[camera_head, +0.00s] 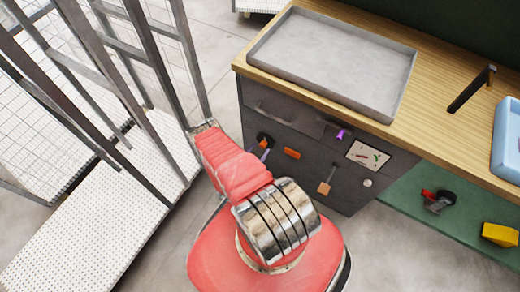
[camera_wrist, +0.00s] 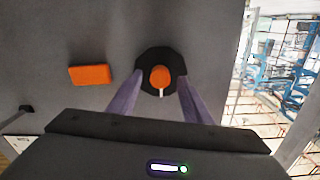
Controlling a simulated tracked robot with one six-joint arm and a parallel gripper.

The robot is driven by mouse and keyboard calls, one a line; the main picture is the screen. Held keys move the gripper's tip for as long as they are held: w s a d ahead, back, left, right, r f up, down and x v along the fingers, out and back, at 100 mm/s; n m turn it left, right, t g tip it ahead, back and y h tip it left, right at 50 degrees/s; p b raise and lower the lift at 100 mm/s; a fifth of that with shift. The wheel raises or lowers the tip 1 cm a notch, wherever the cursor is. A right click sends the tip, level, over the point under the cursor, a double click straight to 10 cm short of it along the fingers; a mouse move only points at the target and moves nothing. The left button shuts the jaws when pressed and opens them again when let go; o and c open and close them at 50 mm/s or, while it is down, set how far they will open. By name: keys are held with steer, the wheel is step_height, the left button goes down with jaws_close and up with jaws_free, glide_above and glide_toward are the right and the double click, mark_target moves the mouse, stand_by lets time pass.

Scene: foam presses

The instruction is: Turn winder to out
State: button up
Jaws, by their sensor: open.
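A black round dial with an orange centre (camera_wrist: 160,76), which looks like the winder, is on the dark grey cabinet front. A short white mark on it points down in the wrist view. In the head view the black dial (camera_head: 264,138) is at the cabinet's left side, partly hidden by my arm. My gripper (camera_wrist: 160,90) is open, its two purple-grey fingers on either side of the dial's lower half. I cannot tell whether they touch it. In the head view only a bit of a purple finger shows beside the dial. No lettering for "out" is readable.
An orange block (camera_wrist: 91,75) sits on the panel beside the dial. A grey tray (camera_head: 335,55) lies on the wooden top. Metal frames (camera_head: 150,60) stand at the left.

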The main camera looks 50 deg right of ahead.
steer(key=shift+d, duration=0.85)
steer(key=shift+c, duration=0.3)
steer(key=c, duration=0.9)
steer(key=shift+w+a, duration=0.1)
steer(key=shift+a, duration=0.25)
steer(key=shift+c, duration=0.5)
steer(key=shift+d, duration=0.35)
